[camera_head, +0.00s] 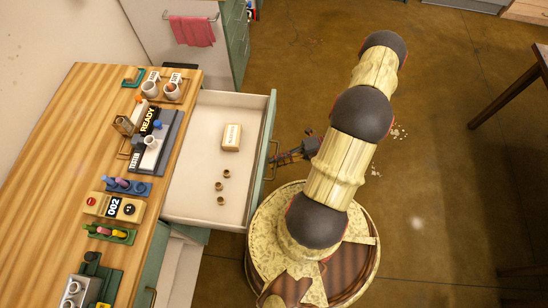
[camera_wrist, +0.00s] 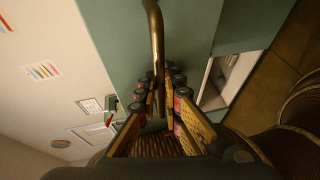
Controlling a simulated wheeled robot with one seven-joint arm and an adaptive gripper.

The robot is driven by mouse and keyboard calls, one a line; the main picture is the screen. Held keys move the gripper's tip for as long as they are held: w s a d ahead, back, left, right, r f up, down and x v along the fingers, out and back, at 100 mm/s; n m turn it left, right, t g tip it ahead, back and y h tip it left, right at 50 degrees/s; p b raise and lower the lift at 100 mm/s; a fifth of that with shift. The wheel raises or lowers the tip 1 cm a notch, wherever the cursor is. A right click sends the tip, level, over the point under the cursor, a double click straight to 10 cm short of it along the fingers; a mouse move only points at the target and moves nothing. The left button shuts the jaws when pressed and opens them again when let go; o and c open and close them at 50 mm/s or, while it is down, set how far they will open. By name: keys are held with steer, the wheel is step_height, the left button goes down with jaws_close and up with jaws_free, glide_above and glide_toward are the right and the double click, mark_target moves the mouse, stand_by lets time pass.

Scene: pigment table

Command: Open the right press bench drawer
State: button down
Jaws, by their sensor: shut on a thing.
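The press bench drawer (camera_head: 205,190) is pulled out from the wooden-topped bench in the head view. Its inside is white and its front (camera_head: 268,120) is green. My gripper (camera_head: 279,158) is at the outer side of that front, at its brass handle (camera_head: 273,165). In the wrist view my gripper (camera_wrist: 160,98) is shut around the brass handle (camera_wrist: 156,42), which runs up between the fingers against the green front (camera_wrist: 115,45). The fingers hide part of the handle.
In the drawer are a cream box (camera_head: 231,137) and several small brown cups (camera_head: 222,187). The bench top (camera_head: 85,125) carries trays and a READY sign (camera_head: 149,120). A cabinet with a red towel (camera_head: 192,31) stands behind. Open floor (camera_head: 450,200) lies to the right.

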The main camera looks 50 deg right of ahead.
steer(key=c, duration=2.2)
jaws_free()
steer(key=v, duration=1.2)
steer(key=shift+d, duration=0.1)
